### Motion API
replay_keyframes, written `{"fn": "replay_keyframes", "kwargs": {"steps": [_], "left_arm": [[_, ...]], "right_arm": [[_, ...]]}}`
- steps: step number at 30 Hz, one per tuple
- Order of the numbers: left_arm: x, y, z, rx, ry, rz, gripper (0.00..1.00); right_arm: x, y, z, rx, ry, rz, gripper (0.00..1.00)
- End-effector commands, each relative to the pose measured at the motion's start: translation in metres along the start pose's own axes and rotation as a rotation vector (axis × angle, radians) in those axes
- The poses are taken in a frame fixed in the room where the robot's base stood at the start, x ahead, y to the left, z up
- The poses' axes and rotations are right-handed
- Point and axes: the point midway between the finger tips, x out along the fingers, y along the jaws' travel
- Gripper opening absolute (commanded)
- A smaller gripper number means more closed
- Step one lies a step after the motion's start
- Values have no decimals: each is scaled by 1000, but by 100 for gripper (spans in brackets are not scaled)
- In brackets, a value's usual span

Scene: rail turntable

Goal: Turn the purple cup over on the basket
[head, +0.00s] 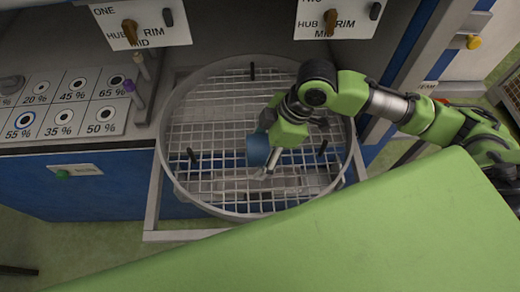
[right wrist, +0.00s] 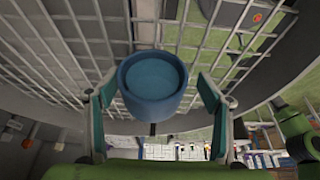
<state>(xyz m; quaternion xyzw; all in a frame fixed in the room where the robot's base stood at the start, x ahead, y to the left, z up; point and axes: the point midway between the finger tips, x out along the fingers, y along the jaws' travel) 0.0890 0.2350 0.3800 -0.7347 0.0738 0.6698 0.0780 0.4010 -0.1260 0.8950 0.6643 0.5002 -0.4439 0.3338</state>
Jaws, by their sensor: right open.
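No purple cup shows; the cup in view is blue. The blue cup (head: 258,150) is at the wire-mesh basket (head: 205,181), a round grey-rimmed turntable, right of its middle. My right gripper (head: 267,170) is right beside the cup and partly covers it. In the right wrist view the cup (right wrist: 152,88) lies between the two spread fingers of my right gripper (right wrist: 156,105), with a visible gap on each side. Its round, recessed end faces the camera. I cannot tell if it touches the mesh. My left gripper is not in view.
Short black pegs (head: 192,155) stand up from the mesh. A panel of percentage dials (head: 65,105) is at the left. Signs reading HUB, MID and RIM (head: 140,22) hang over the back edge.

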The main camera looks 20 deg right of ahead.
Motion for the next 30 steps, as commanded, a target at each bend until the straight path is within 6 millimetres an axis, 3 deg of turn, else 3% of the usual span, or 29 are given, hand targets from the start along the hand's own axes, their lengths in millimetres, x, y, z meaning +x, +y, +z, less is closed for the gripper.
{"fn": "replay_keyframes", "kwargs": {"steps": [5,19,24,30], "left_arm": [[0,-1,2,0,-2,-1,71],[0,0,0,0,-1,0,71],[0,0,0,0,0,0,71],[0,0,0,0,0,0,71]], "right_arm": [[-12,2,0,1,0,3,73],[-103,2,0,0,0,5,73],[-118,0,0,0,1,1,73],[-120,0,0,0,0,0,73]]}}
